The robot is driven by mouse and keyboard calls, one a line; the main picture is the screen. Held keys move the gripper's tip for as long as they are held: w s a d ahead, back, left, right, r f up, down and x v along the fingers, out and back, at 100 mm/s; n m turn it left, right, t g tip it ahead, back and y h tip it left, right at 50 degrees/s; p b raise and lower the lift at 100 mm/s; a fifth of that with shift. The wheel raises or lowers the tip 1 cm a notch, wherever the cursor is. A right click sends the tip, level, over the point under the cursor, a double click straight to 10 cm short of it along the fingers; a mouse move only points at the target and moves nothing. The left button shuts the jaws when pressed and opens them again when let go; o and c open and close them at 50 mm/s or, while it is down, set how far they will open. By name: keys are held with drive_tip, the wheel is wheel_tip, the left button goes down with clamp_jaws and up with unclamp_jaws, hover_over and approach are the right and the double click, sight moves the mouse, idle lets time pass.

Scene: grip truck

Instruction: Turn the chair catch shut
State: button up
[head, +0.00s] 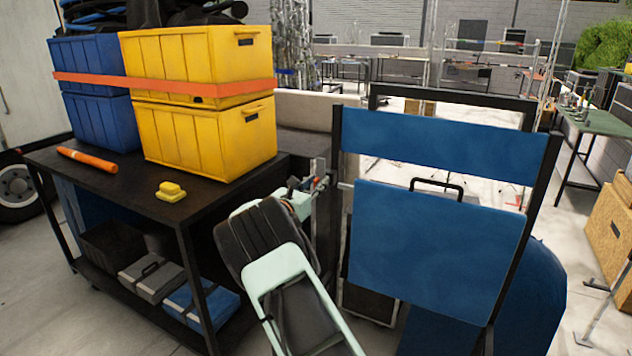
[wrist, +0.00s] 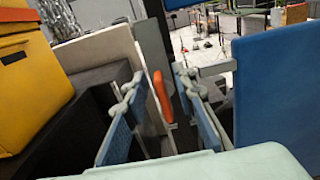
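The chair catch is an orange-red lever (wrist: 162,97), standing close to upright in the wrist view. It shows between the two fingers of my gripper (wrist: 157,92). The fingers are spread, with gaps on both sides of the lever, and I see no contact. How far the lever lies beyond the fingertips I cannot tell. In the head view my gripper (head: 308,187) is beside a grey upright post (head: 319,215), left of a blue chair panel (head: 437,245). A small red bit there (head: 316,183) may be the catch; my arm partly hides this area.
A black cart (head: 190,215) at left carries yellow crates (head: 205,140) and blue crates (head: 100,120) under an orange strap (head: 165,84). A yellow block (head: 171,192) and an orange tube (head: 87,160) lie on it. Blue panels in a black frame (head: 540,200) bound the right side.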

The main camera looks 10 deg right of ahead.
drive_tip(key=shift+c, duration=0.6)
clamp_jaws()
drive_tip(key=shift+d+f+b, duration=0.1)
drive_tip(key=shift+b, duration=0.55)
drive_tip(key=m+b, duration=0.6)
drive_tip(key=b, duration=0.4)
drive_tip(key=d+f+m+b, duration=0.1)
drive_tip(key=m+b, duration=0.5)
drive_tip(key=b, duration=0.5)
drive_tip(key=s+m+b, duration=0.1)
drive_tip(key=m+b, duration=0.4)
drive_tip(key=b, duration=0.5)
drive_tip(key=shift+d+f+m+b, duration=0.15)
drive_tip(key=shift+d+m+b, duration=0.05)
drive_tip(key=shift+m+b, duration=0.2)
